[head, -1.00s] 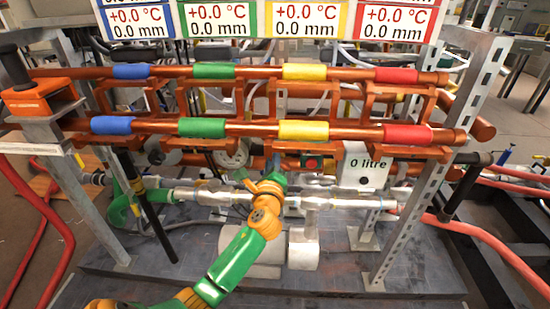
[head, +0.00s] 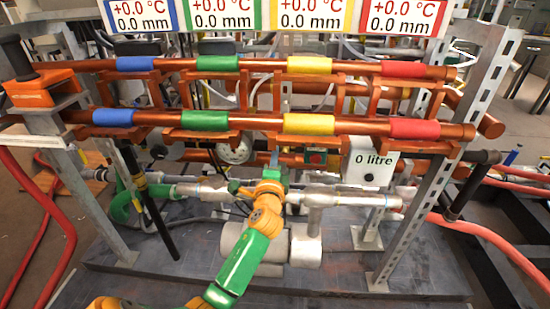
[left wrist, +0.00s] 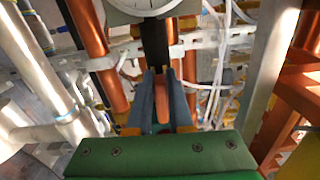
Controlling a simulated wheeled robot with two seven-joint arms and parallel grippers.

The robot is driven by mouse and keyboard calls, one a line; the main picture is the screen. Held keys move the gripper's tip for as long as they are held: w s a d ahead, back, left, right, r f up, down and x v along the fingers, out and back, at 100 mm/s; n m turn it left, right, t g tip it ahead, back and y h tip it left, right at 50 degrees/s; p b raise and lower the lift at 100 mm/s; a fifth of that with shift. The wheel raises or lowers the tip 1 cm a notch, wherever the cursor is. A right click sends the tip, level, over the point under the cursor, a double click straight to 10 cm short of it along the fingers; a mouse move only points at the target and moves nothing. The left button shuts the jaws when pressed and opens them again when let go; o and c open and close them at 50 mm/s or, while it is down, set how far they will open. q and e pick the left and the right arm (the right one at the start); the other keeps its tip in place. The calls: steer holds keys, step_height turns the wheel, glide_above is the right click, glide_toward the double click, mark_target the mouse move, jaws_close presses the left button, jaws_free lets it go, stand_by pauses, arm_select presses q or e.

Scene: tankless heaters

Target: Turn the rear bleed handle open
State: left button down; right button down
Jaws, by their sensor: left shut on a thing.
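My left gripper (head: 274,160) reaches up under the rack of copper pipes, and its blue-grey fingers also show in the left wrist view (left wrist: 163,100). There the fingers close around a small orange-red handle (left wrist: 162,108), with a black stem (left wrist: 156,45) just beyond it, below a white dial gauge (left wrist: 140,4). I take this to be the rear bleed handle, but the pictures do not label it. In the head view the handle is hidden by the gripper and the pipes. How far the handle is turned cannot be told. My right gripper is not in view.
Copper pipes with coloured bands (head: 310,123) cross above my left gripper. A silver pipe (head: 335,199) runs close beside it. The "0 litre" box (head: 369,165) is to the right, and a perforated steel post (head: 436,160) stands farther right. White tubes (left wrist: 218,70) hang close by.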

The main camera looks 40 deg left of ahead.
arm_select(q)
steer(key=shift+f, duration=0.15)
steer(key=c, duration=0.8)
jaws_free()
steer(key=shift+s+d, duration=0.15)
steer(key=shift+s, duration=0.05)
steer(key=v, duration=0.6)
steer(key=shift+s+d+p, duration=0.15)
steer(key=shift+s+p, duration=0.15)
steer(key=shift+p, duration=0.1)
